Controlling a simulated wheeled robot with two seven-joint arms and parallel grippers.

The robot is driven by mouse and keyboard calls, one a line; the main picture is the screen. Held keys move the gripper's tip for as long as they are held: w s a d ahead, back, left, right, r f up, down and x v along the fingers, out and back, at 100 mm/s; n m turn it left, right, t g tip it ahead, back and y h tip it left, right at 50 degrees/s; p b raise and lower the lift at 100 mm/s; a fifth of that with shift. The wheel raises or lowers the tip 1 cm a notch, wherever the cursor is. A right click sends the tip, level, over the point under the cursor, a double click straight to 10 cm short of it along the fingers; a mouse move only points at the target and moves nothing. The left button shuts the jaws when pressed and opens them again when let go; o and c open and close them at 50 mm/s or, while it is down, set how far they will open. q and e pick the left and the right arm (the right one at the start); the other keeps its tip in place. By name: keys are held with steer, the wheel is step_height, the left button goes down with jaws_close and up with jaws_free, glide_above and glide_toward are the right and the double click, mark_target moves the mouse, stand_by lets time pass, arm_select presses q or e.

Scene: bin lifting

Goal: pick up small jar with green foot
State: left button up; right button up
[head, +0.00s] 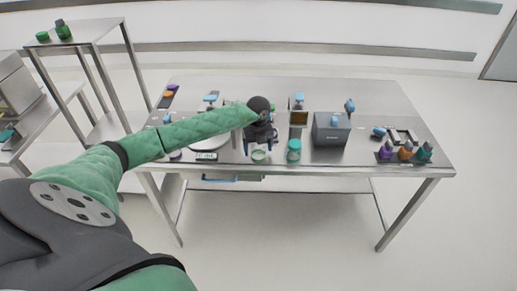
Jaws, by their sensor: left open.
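A small pale jar with some green on it (258,155) stands near the front edge of the steel table. My left gripper (260,147) is open, pointing down, with its dark fingers just above and to either side of this jar in the picture. I cannot tell whether the fingers are level with it. The gripper hides what lies behind it. A green-teal jar (294,151) stands just to the right, apart from the gripper. My right gripper is not in view.
The steel table (360,160) also holds a grey box (331,129), a brown-topped container (298,119) and purple, orange and teal bottles (405,152) at the right. A flat white plate or scale (207,143) lies left. A shelf (85,30) stands at far left.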

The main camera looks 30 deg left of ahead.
arm_select(q)
steer(key=shift+s, duration=0.1)
steer(key=shift+f, duration=0.1)
steer(key=c, duration=0.9)
steer(key=shift+c, duration=1.1)
